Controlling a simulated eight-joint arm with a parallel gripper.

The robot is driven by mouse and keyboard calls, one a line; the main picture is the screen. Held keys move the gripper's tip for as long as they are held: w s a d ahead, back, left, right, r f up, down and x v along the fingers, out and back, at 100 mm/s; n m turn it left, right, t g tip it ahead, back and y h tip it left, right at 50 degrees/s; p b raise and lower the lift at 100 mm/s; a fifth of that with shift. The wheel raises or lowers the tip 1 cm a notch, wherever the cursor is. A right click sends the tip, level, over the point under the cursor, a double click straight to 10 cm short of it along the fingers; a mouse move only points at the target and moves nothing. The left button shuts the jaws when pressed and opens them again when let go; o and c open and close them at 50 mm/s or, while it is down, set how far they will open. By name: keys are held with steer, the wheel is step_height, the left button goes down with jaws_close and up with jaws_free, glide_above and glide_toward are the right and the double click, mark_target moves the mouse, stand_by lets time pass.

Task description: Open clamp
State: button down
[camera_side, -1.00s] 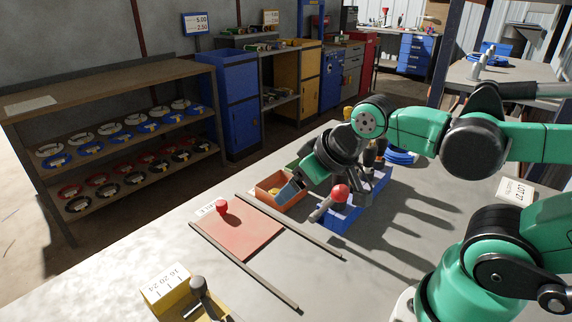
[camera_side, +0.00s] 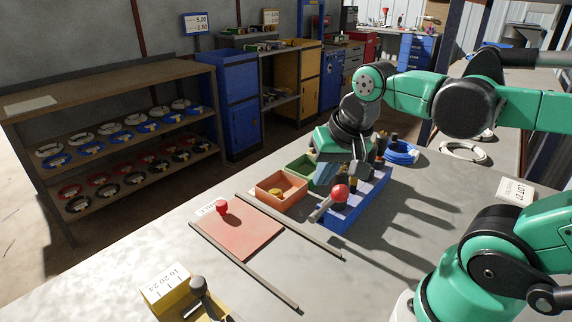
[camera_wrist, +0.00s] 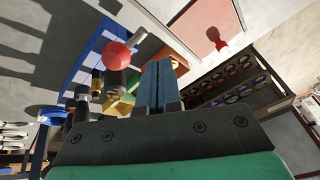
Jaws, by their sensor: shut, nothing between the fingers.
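My gripper (camera_wrist: 160,66) is shut and empty, its two blue-grey fingers side by side in the wrist view. In the side view it points down over the back of the blue rack (camera_side: 346,216), by the bins, and its fingertips are partly hidden. A lever with a red ball (camera_side: 340,193) and a pale metal rod stands at the rack's front end; I cannot tell for sure if it is the clamp. The red ball also shows in the wrist view (camera_wrist: 116,55), left of my fingers and apart from them. A second red knob (camera_side: 222,207) stands on the red mat (camera_side: 242,238).
An orange bin (camera_side: 268,200) and a green bin (camera_side: 298,166) stand left of the rack. Two metal rails (camera_side: 290,226) flank the mat. A yellow fixture with a dark knob (camera_side: 199,287) is at the front. Blue cable coils (camera_side: 402,153) lie behind.

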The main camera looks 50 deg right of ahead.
steer(key=s+d+r+m+g, duration=0.3)
steer(key=s+d+m+g, duration=0.15)
steer(key=m, duration=0.65)
steer(key=shift+f, duration=3.4)
steer(key=w, duration=1)
steer(key=shift+w+a+y, duration=0.15)
steer(key=shift+a+y, duration=0.15)
steer(key=shift+a, duration=0.05)
step_height(320, 180, up, 6)
steer(key=s, duration=0.1)
